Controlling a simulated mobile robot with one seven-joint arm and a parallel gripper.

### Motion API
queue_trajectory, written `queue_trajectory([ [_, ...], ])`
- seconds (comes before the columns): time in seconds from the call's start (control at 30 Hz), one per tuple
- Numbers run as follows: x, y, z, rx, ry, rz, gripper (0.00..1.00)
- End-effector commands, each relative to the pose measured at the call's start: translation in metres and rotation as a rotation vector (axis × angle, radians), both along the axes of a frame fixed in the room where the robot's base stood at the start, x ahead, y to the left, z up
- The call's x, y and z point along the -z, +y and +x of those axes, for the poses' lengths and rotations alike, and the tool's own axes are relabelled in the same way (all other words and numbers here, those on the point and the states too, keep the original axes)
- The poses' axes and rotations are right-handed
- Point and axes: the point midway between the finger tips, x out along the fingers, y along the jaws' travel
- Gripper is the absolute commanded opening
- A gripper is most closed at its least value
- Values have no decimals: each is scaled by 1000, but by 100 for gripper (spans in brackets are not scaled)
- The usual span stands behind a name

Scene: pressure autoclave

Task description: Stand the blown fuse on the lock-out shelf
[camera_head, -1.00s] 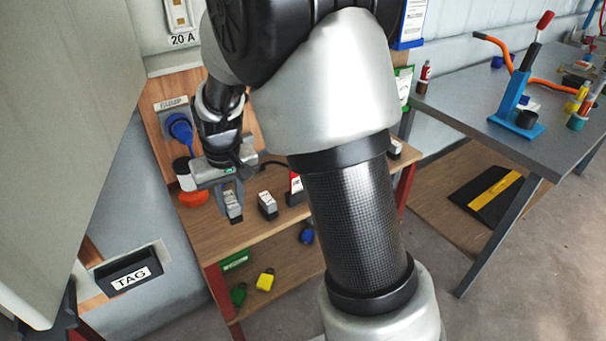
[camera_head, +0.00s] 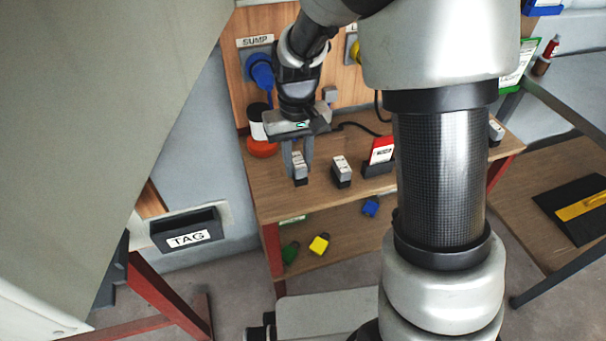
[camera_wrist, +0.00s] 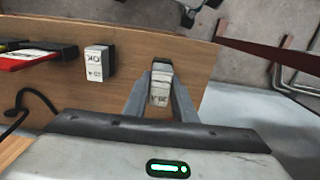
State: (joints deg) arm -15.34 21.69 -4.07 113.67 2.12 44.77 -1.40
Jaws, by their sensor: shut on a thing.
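My gripper (camera_head: 302,158) is shut on a small grey-white fuse with a dark base (camera_head: 299,167), near the left end of a wooden shelf top (camera_head: 270,192). In the wrist view the held fuse (camera_wrist: 161,88) sits between the fingers of my gripper (camera_wrist: 161,92), dark end away from me. Its lettering is partly hidden, so I cannot read whether it is blown. I cannot tell whether it touches the wood. A similar fuse (camera_head: 342,171) stands free to its right; it reads OK in the wrist view (camera_wrist: 98,61).
A red-and-white card in a dark holder (camera_head: 380,158) stands further right. An orange-based pot (camera_head: 262,147) is behind, left of my gripper. Yellow (camera_head: 319,244) and blue padlocks lie on the lower shelf. A TAG bin (camera_head: 187,231) is at left.

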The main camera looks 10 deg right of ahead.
Motion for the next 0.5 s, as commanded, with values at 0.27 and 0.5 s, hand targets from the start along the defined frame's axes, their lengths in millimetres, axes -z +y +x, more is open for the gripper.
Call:
queue_trajectory([
  [0.27,30,0,-1,0,3,-1,0],
  [0.5,43,0,0,0,-1,0,0],
])
